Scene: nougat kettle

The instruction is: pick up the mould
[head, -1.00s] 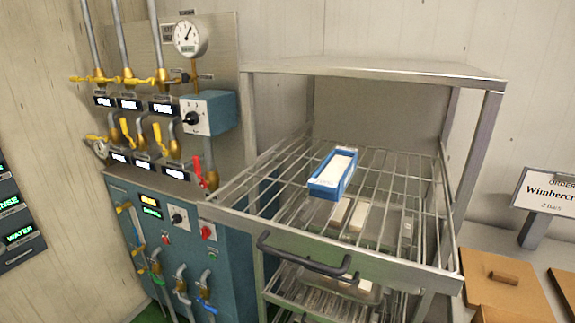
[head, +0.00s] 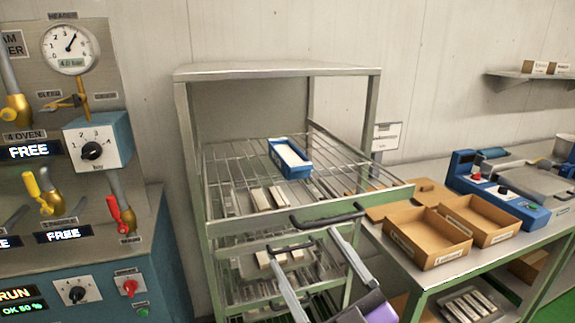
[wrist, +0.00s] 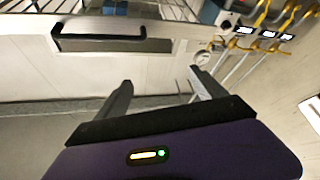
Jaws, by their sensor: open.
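The mould is a blue tray with white filling (head: 290,157), resting on the top wire shelf (head: 240,157) of the metal rack in the head view. My gripper (head: 305,252) is in front of the rack, lower than the mould and apart from it. Its two grey fingers are spread with nothing between them. In the wrist view my gripper (wrist: 158,88) is also open and empty, with the rack's black handle (wrist: 100,30) beyond it. The mould is not clearly seen in the wrist view.
Black handles (head: 328,216) stick out from the rack's front. More white bars (head: 268,197) lie on a lower shelf. A bench at right holds cardboard boxes (head: 428,238) and a blue machine (head: 495,192). A valve panel with a gauge (head: 70,47) stands at left.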

